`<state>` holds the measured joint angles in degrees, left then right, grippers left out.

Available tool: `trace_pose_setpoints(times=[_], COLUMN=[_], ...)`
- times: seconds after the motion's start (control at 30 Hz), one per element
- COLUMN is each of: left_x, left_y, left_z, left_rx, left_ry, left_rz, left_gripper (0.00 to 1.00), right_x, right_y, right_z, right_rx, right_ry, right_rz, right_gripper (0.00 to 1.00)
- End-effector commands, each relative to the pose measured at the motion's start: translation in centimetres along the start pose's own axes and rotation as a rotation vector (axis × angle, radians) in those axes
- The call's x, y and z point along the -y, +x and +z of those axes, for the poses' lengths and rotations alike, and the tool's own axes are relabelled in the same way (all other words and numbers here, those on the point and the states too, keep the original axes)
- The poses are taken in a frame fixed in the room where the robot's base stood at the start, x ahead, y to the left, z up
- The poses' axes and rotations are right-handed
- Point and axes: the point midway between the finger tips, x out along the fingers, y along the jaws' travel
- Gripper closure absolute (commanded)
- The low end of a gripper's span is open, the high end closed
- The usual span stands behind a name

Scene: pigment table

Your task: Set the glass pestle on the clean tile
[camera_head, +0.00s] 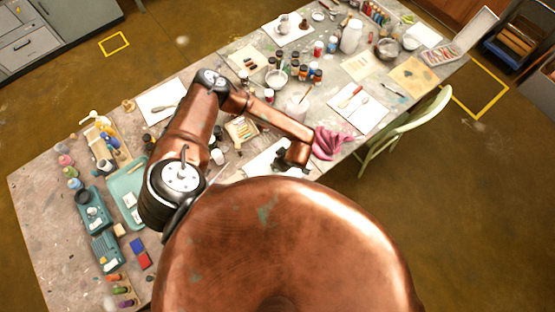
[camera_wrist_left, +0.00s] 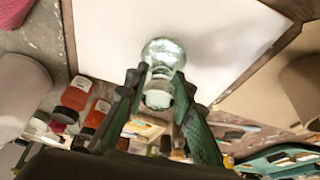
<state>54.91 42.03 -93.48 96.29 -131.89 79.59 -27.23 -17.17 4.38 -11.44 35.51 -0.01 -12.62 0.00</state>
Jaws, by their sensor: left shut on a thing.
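In the left wrist view, my left gripper (camera_wrist_left: 160,90) is shut on the clear glass pestle (camera_wrist_left: 163,54), with its rounded end pointing away from the palm. Behind the pestle lies a broad plain white surface (camera_wrist_left: 230,40), which looks like the clean tile. I cannot tell whether the pestle touches it. In the head view, a white slab (camera_head: 262,162) shows partly beside my left wrist, cut off by my own body. My right gripper is not in view.
A pink cloth (camera_head: 328,143) lies just right of my left wrist. A wooden box of sticks (camera_head: 240,130) and several jars stand close by. A white sheet with a brush (camera_head: 358,108) lies farther right.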

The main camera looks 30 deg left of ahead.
Motion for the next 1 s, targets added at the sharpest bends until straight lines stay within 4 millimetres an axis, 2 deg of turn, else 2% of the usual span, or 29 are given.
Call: trace_pose_setpoints(times=[0.1,0.43,0.47,0.5,0.7,1.0], left_x=[-0.06,-0.07,-0.04,-0.04,-0.04,-0.04], left_y=[0.75,1.08,1.12,1.05,1.01,0.89], left_z=[0.31,0.42,0.44,0.41,0.39,0.34], left_rx=[0.000,0.000,0.000,0.000,0.000,0.000], left_ry=[0.000,0.000,0.000,0.000,0.000,0.000], left_rz=[0.001,0.002,0.001,0.001,0.001,0.001], left_gripper=[1.00,1.00,0.77,0.74,0.60,0.60], right_x=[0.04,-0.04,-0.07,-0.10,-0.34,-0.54], right_y=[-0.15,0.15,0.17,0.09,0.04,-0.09], right_z=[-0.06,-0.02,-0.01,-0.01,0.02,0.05], right_rx=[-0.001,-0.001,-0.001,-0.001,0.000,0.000], right_ry=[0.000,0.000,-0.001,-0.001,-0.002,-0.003], right_rz=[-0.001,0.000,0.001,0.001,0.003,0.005], right_gripper=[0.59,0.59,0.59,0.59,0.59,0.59])
